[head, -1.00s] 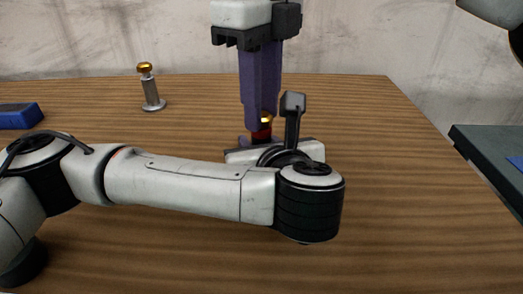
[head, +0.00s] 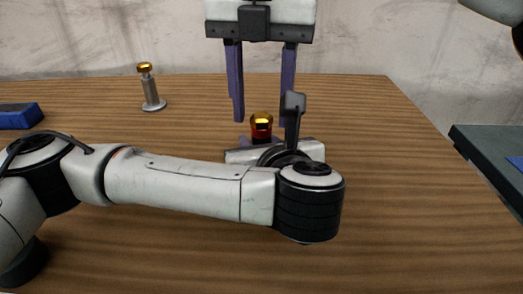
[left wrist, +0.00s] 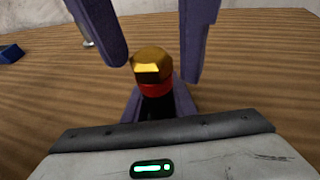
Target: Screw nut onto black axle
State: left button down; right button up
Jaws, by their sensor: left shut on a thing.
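A gold nut (head: 262,119) sits on top of a red part (head: 261,134) at mid-table; both also show in the left wrist view, the nut (left wrist: 152,65) above the red band (left wrist: 155,90). Below the red band is the black axle (left wrist: 157,106), mostly hidden. My left gripper (left wrist: 156,112) is shut on the black axle and holds it upright; in the head view it is largely hidden behind my left arm. My right gripper (head: 262,117) is open, pointing down, its purple fingers spread to either side of and above the nut, apart from it.
A silver bolt with a gold top (head: 150,90) stands on the wooden table (head: 400,200) at the left. A blue block (head: 18,116) lies at the far left edge. A dark surface (head: 490,150) is at the right. The table's right side is clear.

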jog(key=shift+r, duration=2.25)
jog(key=shift+c, duration=0.5)
jog(key=n, duration=0.4)
jog(key=shift+r, duration=0.4)
jog(key=n, duration=0.3)
jog(key=r+n, duration=0.1)
jog(key=n, duration=0.5)
jog(key=r+n, duration=0.1)
jog(key=n, duration=0.6)
jog(key=shift+r+n, duration=0.3)
jog(key=shift+r, duration=0.05)
jog(key=shift+f, duration=0.1)
